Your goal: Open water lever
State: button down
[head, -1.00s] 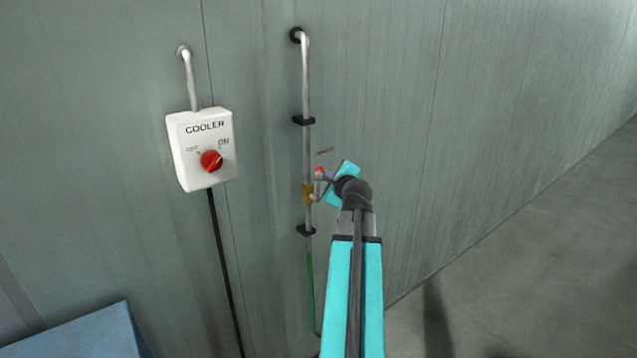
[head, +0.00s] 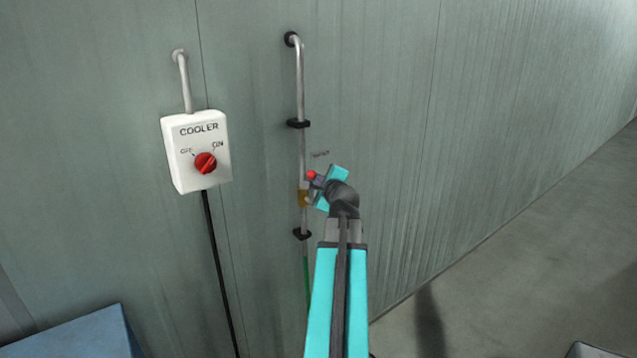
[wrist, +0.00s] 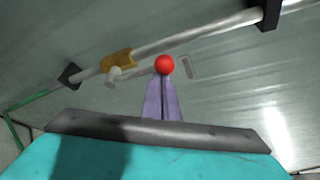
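The water lever, with its red ball knob (head: 311,174), is on the brass valve (head: 303,196) of the thin wall pipe. In the wrist view the red knob (wrist: 164,65) appears right at the tips of my purple fingers, and the brass valve (wrist: 117,60) lies to their left. My gripper (head: 317,181) is just right of the valve in the head view. Its fingers (wrist: 162,78) lie side by side with only a thin dark line between them, so it looks shut. I cannot tell whether the tips touch the knob. The lever arm is partly hidden by my gripper.
A white COOLER switch box (head: 183,177) with a red dial (head: 205,163) is on the wall to the left. The pipe (head: 300,85) has black brackets (head: 298,123). A blue surface (head: 75,338) stands at lower left.

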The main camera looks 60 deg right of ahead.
jog(key=shift+w, duration=0.1)
jog(key=shift+s+d+f+b, duration=1.1)
jog(key=shift+d+b, duration=0.25)
jog(key=b+v, duration=0.1)
jog(key=v, duration=0.8)
jog(key=shift+s+a, duration=0.2)
jog(key=shift+a, duration=0.05)
jog(key=shift+r, duration=0.1)
